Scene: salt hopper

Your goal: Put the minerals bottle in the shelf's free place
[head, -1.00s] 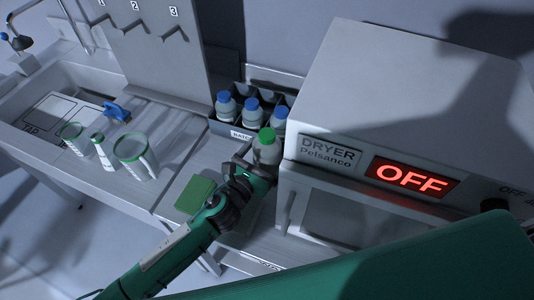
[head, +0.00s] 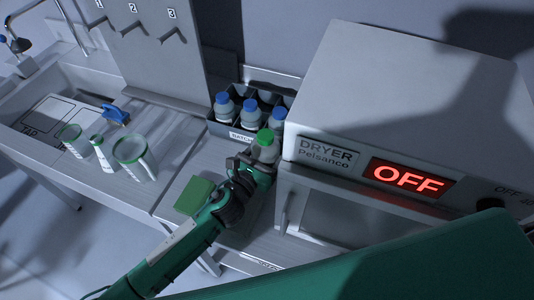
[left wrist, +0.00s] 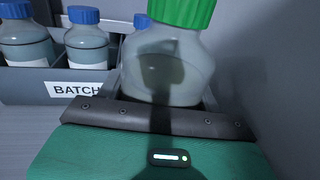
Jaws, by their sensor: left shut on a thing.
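A clear bottle with a green cap (head: 265,140), taken as the minerals bottle, stands roughly upright in my left gripper (head: 252,166), which is shut on it. In the left wrist view the bottle (left wrist: 168,65) fills the space beyond the gripper (left wrist: 160,115); its label is not readable. The dark shelf (head: 224,128), marked "BATCH", is just behind the bottle. Blue-capped bottles (head: 250,113) stand in its front row. Dark places behind them look empty, but the held bottle hides part of the shelf. My right gripper is not in view.
The dryer (head: 400,95), showing "OFF", stands close on the right of the held bottle. White and green vessels (head: 131,152) and a blue object (head: 116,113) are farther left. The bench between is clear.

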